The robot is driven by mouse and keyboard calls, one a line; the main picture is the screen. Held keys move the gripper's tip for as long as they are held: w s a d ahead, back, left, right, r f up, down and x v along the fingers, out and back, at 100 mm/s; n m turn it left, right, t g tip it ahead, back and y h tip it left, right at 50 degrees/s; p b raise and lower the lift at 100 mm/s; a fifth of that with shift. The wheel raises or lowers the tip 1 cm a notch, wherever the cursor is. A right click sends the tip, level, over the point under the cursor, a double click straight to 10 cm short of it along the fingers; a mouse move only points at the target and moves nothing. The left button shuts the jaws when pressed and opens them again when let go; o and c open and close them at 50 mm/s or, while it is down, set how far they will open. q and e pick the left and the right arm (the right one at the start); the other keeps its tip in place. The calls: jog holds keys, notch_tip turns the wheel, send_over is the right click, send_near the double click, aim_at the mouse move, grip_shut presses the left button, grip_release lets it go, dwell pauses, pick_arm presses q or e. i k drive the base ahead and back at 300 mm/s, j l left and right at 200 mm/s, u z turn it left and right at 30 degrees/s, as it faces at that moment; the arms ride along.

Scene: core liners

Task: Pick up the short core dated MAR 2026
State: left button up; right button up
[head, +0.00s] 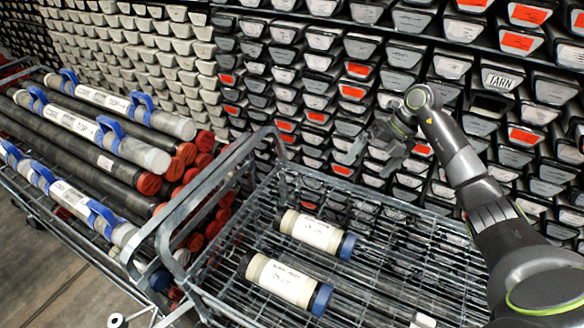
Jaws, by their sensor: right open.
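Two short cores lie on the wire cart's rack. The far short core (312,231) has a cream body, a handwritten label, a dark band and a blue end cap. The near short core (284,282) looks much the same, with its blue cap at the lower right. The handwriting on both is too small for me to read a date. My right gripper (366,157) is open and empty, raised above and beyond the two cores, in front of the tray wall. My left gripper is not in view.
The wire cart (400,240) has a raised tubular rail on its left side. A pale object (422,320) is cut off at the bottom edge. Long cores with blue clamps (110,140) and red-capped tubes fill the left cart. Stacked trays (310,100) line the back.

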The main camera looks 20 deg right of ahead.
aim_at(303, 291)
jog(key=k+j, duration=1.65)
jog(key=j, duration=0.1)
